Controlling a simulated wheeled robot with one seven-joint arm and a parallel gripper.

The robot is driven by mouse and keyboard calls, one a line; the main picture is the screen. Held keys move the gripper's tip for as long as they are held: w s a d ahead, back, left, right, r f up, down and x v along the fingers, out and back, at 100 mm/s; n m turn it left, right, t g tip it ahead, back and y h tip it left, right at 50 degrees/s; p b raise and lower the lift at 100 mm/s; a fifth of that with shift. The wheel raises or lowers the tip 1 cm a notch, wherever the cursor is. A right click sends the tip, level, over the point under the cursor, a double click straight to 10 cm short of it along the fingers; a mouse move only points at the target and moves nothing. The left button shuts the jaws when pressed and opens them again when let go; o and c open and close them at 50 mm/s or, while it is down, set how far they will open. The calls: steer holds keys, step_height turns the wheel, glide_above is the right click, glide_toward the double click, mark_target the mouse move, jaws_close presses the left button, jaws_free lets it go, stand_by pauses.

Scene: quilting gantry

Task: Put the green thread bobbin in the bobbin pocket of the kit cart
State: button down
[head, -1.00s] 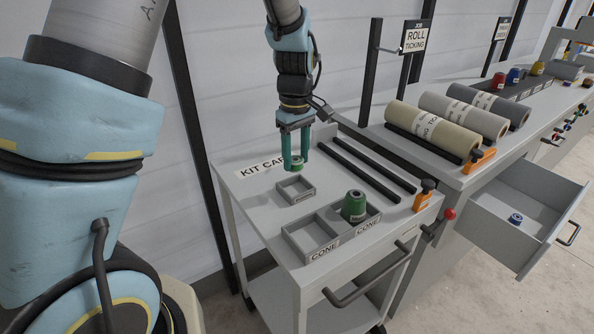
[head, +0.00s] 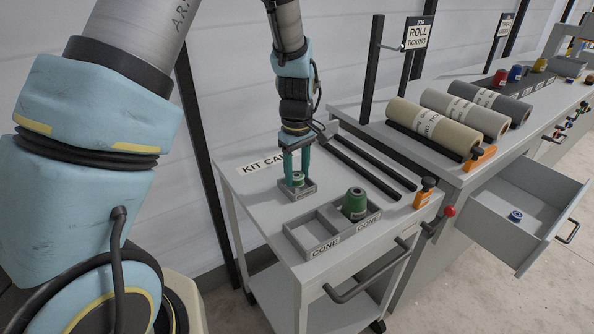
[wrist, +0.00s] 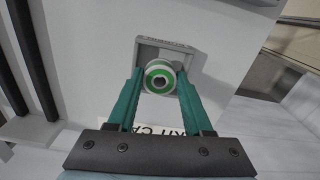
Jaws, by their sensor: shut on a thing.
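My gripper (head: 297,176) is shut on the green thread bobbin (head: 298,178), a small spool with green and white rings. The bobbin is at the small square bobbin pocket (head: 309,192) on top of the kit cart (head: 262,208). In the wrist view the bobbin (wrist: 160,77) sits between the green fingertips and overlaps the pocket (wrist: 194,62), toward its near side. I cannot tell whether it touches the pocket floor.
A two-part cone tray (head: 312,246) stands at the cart's front, with a green cone (head: 355,203) in its right compartment. Two dark bars lie behind it. An open drawer (head: 492,227) at the right holds a blue bobbin (head: 515,216). Fabric rolls (head: 432,127) lie on the bench.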

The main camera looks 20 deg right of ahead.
mark_target(297, 175)
steer(key=shift+f, duration=0.2)
steer(key=shift+c, duration=1.5)
jaws_free()
step_height(297, 175, up, 13)
steer(key=b, duration=0.2)
steer(key=s+a+f+m, duration=0.1)
steer(key=s+a+m, duration=0.1)
steer(key=a, duration=1.3)
steer(key=s+a+f+m+t, duration=0.1)
steer(key=s+a+f+m, duration=0.1)
steer(key=a, duration=1.3)
steer(key=shift+f+m+t, duration=0.2)
steer(key=shift+m+t, duration=0.1)
steer(key=shift+a, duration=0.1)
